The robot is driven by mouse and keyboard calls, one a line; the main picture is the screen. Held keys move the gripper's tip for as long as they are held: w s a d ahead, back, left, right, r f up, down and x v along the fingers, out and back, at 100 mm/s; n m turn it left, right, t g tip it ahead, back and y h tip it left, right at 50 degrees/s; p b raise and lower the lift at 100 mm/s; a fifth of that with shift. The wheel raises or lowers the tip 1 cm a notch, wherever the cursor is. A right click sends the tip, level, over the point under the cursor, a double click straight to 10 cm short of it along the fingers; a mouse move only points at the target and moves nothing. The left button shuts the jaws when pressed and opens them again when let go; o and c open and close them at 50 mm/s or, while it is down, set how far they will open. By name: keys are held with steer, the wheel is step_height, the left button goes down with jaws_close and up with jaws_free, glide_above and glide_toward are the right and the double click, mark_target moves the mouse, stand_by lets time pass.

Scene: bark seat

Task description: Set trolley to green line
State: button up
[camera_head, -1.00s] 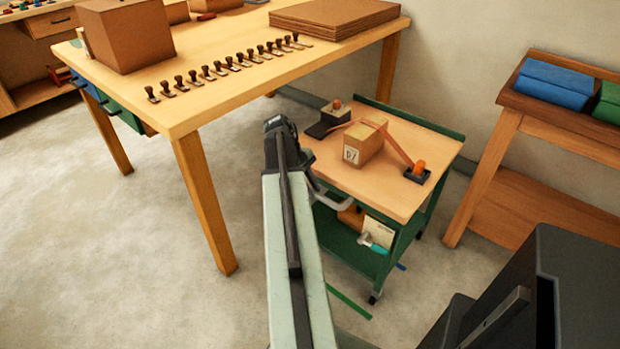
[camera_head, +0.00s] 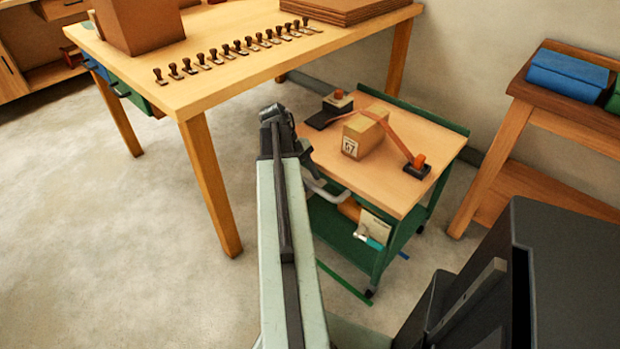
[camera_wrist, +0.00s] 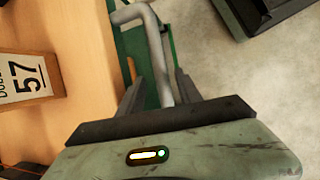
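The trolley is a green cart with a wooden top (camera_head: 400,195), standing on the floor right of centre in the head view. Its grey bar handle (camera_head: 328,193) sticks out at the near left side. The green line (camera_head: 343,283) is a strip on the floor by the trolley's near side, close to a front wheel (camera_head: 368,292). My gripper (camera_wrist: 157,82) is at the handle (camera_wrist: 150,45), with a finger on each side of the bar. Gaps seem to show beside the bar, so it looks open around it. In the head view my arm partly hides the gripper.
On the trolley stand a box marked 57 (camera_head: 362,135) and an orange strap (camera_head: 398,138). A workbench (camera_head: 225,85) stands left, a bench with blue cloth (camera_head: 565,75) right. Floor at left is clear.

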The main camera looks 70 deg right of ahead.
steer(key=shift+r, duration=0.1)
steer(key=p+v, duration=0.7)
steer(key=shift+r, duration=0.3)
steer(key=shift+w, duration=0.1)
